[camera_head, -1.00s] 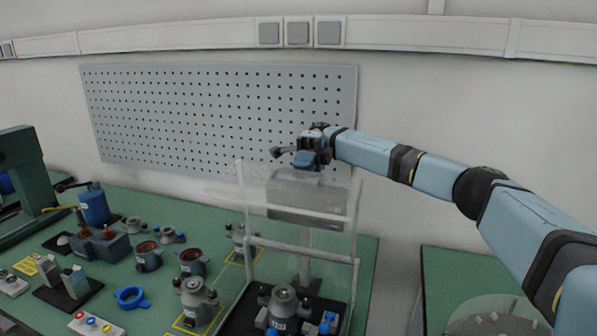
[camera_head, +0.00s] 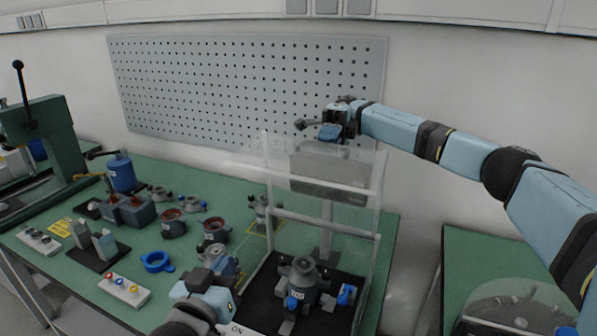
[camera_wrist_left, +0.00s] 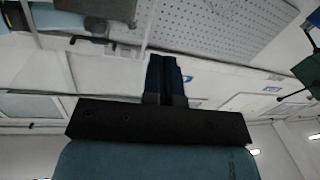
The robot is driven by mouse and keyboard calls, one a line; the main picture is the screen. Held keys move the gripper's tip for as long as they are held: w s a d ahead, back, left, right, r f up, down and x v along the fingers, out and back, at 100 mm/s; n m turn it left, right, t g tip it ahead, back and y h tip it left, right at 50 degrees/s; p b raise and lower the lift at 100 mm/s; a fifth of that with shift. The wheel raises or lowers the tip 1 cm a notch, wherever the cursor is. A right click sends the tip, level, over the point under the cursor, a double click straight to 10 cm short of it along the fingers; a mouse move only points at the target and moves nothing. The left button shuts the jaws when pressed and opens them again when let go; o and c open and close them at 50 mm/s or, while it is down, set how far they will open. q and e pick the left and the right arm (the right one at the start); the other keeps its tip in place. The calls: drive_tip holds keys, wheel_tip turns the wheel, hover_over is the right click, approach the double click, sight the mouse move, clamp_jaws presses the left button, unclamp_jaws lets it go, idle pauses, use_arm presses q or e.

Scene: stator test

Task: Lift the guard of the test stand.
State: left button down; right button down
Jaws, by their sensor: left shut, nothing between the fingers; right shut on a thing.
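The test stand has a clear guard (camera_head: 341,214) with pale frame bars, standing over a dark base (camera_head: 262,302). A grey motor-like stator unit (camera_head: 303,279) sits on that base, seen below the guard's lower bar. My right gripper (camera_head: 331,133) is at the top of the guard, above the grey box behind the clear panel, and is shut on the guard; the exact grip spot is partly hidden by the gripper. My left gripper (camera_head: 222,258) is low in the head view, left of the stand. Its fingers are together and empty in the left wrist view (camera_wrist_left: 166,80).
A perforated board (camera_head: 240,85) hangs behind. A gap separates the second bench (camera_head: 470,250).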

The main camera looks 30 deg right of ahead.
use_arm(q)
drive_tip(key=s+d+r+m+h, duration=0.1)
drive_tip(key=d+r+m+h, duration=0.2)
drive_tip(key=d+r, duration=0.6)
drive_tip(key=x, duration=1.3)
drive_tip(key=shift+g, duration=0.4)
drive_tip(key=shift+w, duration=0.1)
